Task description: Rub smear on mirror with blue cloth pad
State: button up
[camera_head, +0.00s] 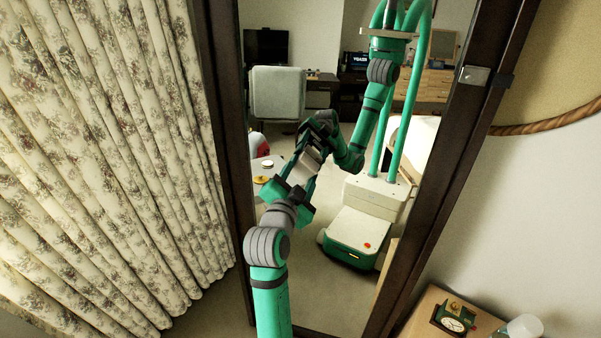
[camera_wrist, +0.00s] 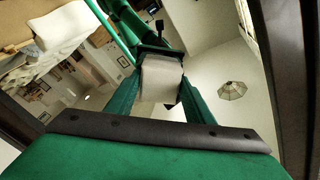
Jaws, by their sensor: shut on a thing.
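The tall mirror (camera_head: 335,300) has a dark wooden frame and fills the middle of the head view, reflecting the room and my body. My gripper (camera_head: 308,158) points up at the glass and is shut on a small pad, which looks pale grey rather than blue. In the wrist view the pad (camera_wrist: 162,78) sits between the two green fingers of my gripper (camera_wrist: 160,85). The pad is at or very near the glass, its reflection close by; I cannot tell if they touch. I can make out no smear; the gripper may hide it.
A flowered curtain (camera_head: 95,150) hangs left of the mirror. At the lower right a bedside table (camera_head: 425,312) holds a small clock (camera_head: 454,321) and a pale rounded object (camera_head: 522,328). A rope-edged round hanging (camera_head: 555,60) is on the right wall.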

aim_at(314, 175)
jog(key=shift+s+d, duration=0.3)
jog(key=shift+d, duration=0.55)
jog(key=shift+s+d, duration=0.3)
jog(key=shift+d, duration=0.55)
jog(key=shift+d, duration=0.1)
jog(key=shift+s+d, duration=0.25)
jog(key=shift+d, duration=0.6)
jog(key=shift+s+d, duration=0.2)
jog(key=shift+d, duration=0.65)
jog(key=shift+w+a, duration=0.25)
jog(key=shift+a, duration=0.75)
jog(key=shift+w+a, duration=0.25)
jog(key=shift+a, duration=0.7)
jog(key=shift+w+a, duration=0.35)
jog(key=shift+a, duration=0.5)
jog(key=shift+w+a, duration=0.3)
jog(key=shift+a, duration=0.5)
jog(key=shift+a, duration=0.1)
jog(key=shift+v, duration=2.95)
jog(key=shift+s, duration=0.15)
